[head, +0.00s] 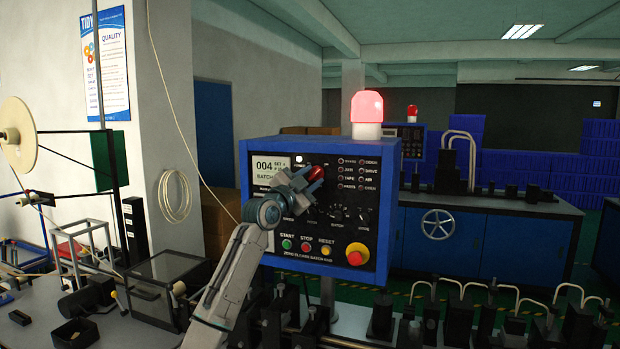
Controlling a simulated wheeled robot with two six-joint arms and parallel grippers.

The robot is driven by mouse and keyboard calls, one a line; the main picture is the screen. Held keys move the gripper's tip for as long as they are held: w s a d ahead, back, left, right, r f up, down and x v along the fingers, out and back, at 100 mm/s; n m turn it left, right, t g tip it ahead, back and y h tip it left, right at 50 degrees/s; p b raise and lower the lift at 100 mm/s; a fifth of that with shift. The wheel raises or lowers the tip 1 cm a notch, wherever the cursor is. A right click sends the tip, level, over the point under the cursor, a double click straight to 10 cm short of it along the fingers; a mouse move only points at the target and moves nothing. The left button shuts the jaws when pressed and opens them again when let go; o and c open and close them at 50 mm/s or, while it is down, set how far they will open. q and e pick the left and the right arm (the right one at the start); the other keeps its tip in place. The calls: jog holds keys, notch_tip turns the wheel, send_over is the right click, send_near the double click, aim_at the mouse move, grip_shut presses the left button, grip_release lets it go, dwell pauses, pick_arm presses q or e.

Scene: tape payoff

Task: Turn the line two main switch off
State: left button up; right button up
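A blue control box (259,255) with a dark panel stands in the middle of the head view. A red knob-like part (316,173), which looks like the main switch, shows at the upper middle of its panel. My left gripper (308,181) is at the panel, with its fingertips right at the red part. The gripper covers part of the panel and the lower side of the red part. I cannot tell whether its fingers are shut on it. My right gripper is not in view.
A lit red beacon (367,107) stands on top of the box. Below my gripper are green, red and yellow buttons and a red emergency stop (356,255) on yellow. A bench with a glass-sided case (168,267) is at left. A blue machine with a handwheel (439,224) stands behind at right.

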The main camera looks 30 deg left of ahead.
pick_arm(q)
grip_shut()
